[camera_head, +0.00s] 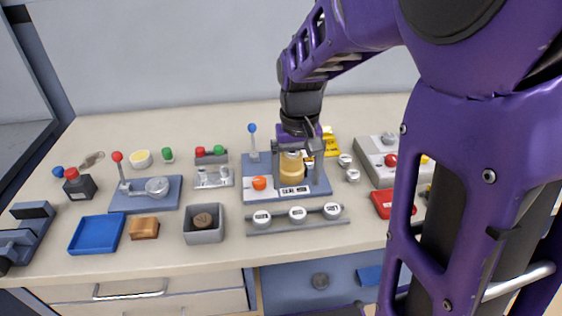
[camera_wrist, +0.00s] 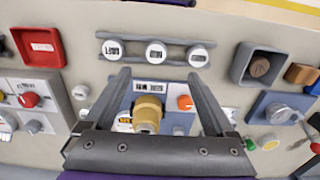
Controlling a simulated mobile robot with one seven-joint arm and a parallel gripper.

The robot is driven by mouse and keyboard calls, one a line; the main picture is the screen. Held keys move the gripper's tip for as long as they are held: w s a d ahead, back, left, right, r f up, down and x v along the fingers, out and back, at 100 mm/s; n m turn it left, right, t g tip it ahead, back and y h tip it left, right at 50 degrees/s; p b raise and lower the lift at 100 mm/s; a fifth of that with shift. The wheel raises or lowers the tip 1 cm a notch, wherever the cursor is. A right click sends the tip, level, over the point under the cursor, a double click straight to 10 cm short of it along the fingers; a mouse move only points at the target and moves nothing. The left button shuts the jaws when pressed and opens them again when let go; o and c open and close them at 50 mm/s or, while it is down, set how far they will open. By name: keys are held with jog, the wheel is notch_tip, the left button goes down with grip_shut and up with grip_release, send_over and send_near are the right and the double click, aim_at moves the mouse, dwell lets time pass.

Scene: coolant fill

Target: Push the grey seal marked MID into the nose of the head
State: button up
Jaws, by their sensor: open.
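Three pale round seals sit in a row on a grey rail (camera_head: 257,231) at the front of the worktop: a left one (camera_head: 262,218), a middle one (camera_head: 297,214) and a right one (camera_head: 332,210). They also show at the top of the wrist view, the middle one (camera_wrist: 156,50) among them. Their lettering is too small to read surely, so I cannot tell which says MID. A tan cylindrical part, apparently the head (camera_head: 291,170), stands on a blue-grey base with a labelled plate; it also shows in the wrist view (camera_wrist: 147,112). My gripper (camera_wrist: 158,76) is open and empty above it.
A lever with a blue knob (camera_head: 252,130) and an orange button (camera_head: 259,183) are beside the head. Two more pale caps lie right of the base.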

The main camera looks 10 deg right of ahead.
send_over(298, 212)
jog(key=f, duration=0.7)
jog(key=shift+s+a+b, duration=0.2)
jog(key=shift+a+b, duration=0.2)
jog(key=shift+w+d+f+b, duration=0.1)
jog(key=shift+d+f+b, duration=0.15)
jog(key=shift+f, duration=1.05)
jog(key=shift+w+d+f+b, duration=0.1)
jog(key=shift+f+b, duration=0.1)
jog(key=shift+f, duration=1.1)
jog(key=shift+c, duration=0.3)
grip_shut()
notch_tip(298, 212, up, 10)
jog(key=p, duration=0.2)
jog(key=w+r+p, duration=0.1)
jog(key=w+r, duration=0.3)
jog(key=w, duration=0.3)
jog(key=w+d+r+p, duration=0.1)
jog(key=w+r, duration=0.3)
jog(key=w, duration=0.3)
jog(key=shift+w+p, duration=0.2)
jog(key=shift+p, duration=0.15)
